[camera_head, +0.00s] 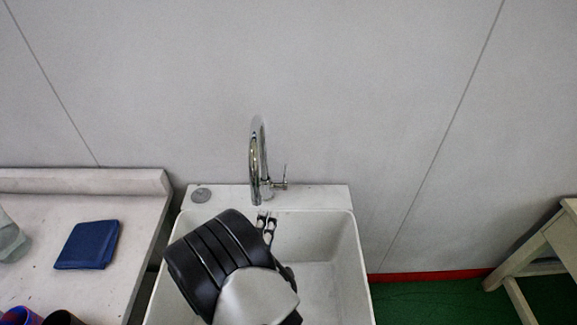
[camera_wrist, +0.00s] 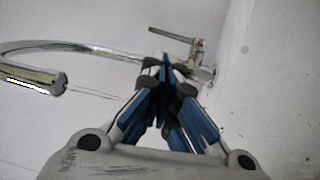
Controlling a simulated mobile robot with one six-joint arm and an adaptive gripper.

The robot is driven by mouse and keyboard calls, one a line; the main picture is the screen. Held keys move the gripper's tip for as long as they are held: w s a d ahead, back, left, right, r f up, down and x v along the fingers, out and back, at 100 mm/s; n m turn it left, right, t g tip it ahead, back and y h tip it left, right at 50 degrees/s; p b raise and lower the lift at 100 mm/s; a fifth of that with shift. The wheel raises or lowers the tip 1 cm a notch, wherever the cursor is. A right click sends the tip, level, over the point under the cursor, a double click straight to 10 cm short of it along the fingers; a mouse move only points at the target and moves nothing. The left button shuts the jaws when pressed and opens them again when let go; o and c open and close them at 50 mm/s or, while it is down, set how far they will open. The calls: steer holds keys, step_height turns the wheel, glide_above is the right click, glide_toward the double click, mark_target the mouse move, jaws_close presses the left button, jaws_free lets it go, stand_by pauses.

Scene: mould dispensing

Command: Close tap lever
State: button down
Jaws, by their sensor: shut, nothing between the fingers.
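The chrome tap (camera_head: 256,160) stands at the back rim of the white sink. Its lever (camera_head: 283,180) sticks out on the tap's right side, with a thin handle pointing up. In the wrist view the lever (camera_wrist: 178,36) shows beyond the fingertips, and the tap's curved spout (camera_wrist: 40,72) reaches to the left. My gripper (camera_head: 266,217) is over the back part of the sink, just in front of the tap. In the wrist view my gripper (camera_wrist: 163,62) has its fingers together and empty, close to the lever's base. Whether it touches the tap cannot be told.
The sink (camera_head: 352,235) has a raised rim below and around my arm. A white table (camera_head: 130,190) at left holds a folded blue cloth (camera_head: 88,245) and dark cups (camera_head: 62,318). A wooden stool (camera_head: 560,235) stands at right. A wall (camera_head: 370,100) is close behind the tap.

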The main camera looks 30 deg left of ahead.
steer(key=b+x, duration=0.3)
steer(key=x, duration=1)
steer(key=shift+w+a+r, duration=0.15)
steer(key=shift+w+r, duration=0.1)
steer(key=shift+w+a+r+g+p, duration=0.25)
steer(key=shift+w, duration=0.2)
steer(key=shift+w+a+r+g+p, duration=0.2)
steer(key=shift+w+g+p, duration=0.05)
steer(key=shift+w, duration=0.15)
steer(key=shift+r, duration=0.1)
steer(key=shift+d, duration=0.1)
